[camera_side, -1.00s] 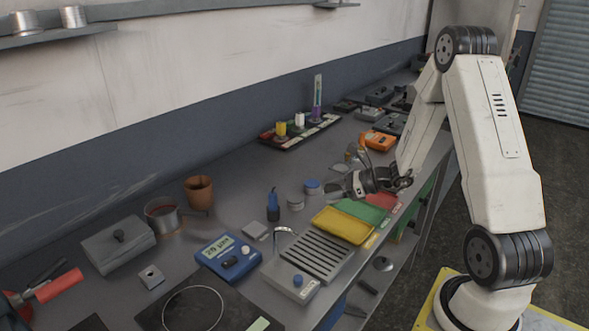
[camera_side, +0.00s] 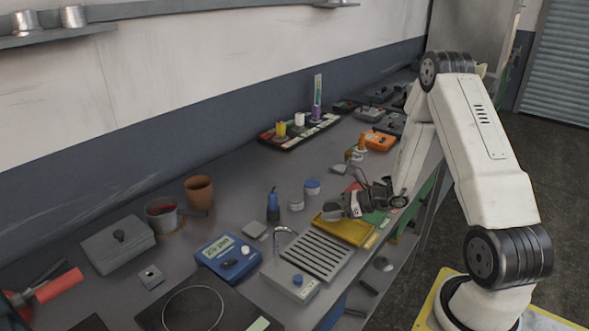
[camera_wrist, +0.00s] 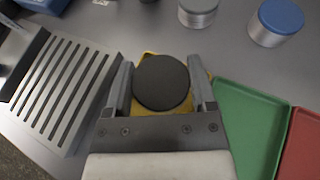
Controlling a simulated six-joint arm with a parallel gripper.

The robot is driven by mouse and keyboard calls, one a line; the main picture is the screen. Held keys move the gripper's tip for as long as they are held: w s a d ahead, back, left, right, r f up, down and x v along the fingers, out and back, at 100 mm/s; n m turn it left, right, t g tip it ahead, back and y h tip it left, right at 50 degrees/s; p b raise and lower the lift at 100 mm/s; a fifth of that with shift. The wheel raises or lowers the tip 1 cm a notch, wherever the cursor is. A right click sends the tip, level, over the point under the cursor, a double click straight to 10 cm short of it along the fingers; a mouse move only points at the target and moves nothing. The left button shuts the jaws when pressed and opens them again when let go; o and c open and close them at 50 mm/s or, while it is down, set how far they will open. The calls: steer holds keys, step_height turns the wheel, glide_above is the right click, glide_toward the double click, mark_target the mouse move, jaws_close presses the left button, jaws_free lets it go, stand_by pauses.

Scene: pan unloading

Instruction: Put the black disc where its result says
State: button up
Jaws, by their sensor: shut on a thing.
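The black disc (camera_wrist: 162,83) is held flat between the two fingers of my gripper (camera_side: 334,209), as the wrist view shows. My gripper is above the yellow tray (camera_side: 347,233), whose rim shows around the disc in the wrist view (camera_wrist: 147,57). The green tray (camera_wrist: 243,112) lies right of it in the wrist view, and the red tray (camera_wrist: 303,143) lies beyond that. In the side view my gripper and wrist hide much of these trays. A blue meter (camera_side: 228,258) has a lit display; its text is too small to read surely.
A slotted metal rack (camera_side: 315,257) stands next to the yellow tray. Two small round tins, one grey (camera_side: 296,200) and one blue-lidded (camera_side: 312,187), and a blue bottle (camera_side: 273,206) stand behind. A pot (camera_side: 163,214) and a brown cup (camera_side: 199,192) are further left.

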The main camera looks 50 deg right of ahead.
steer(key=shift+f, duration=0.55)
steer(key=shift+f, duration=0.15)
steer(key=o, duration=1.3)
steer(key=shift+s+r, duration=0.1)
steer(key=shift+r, duration=0.1)
steer(key=shift+v, duration=3.65)
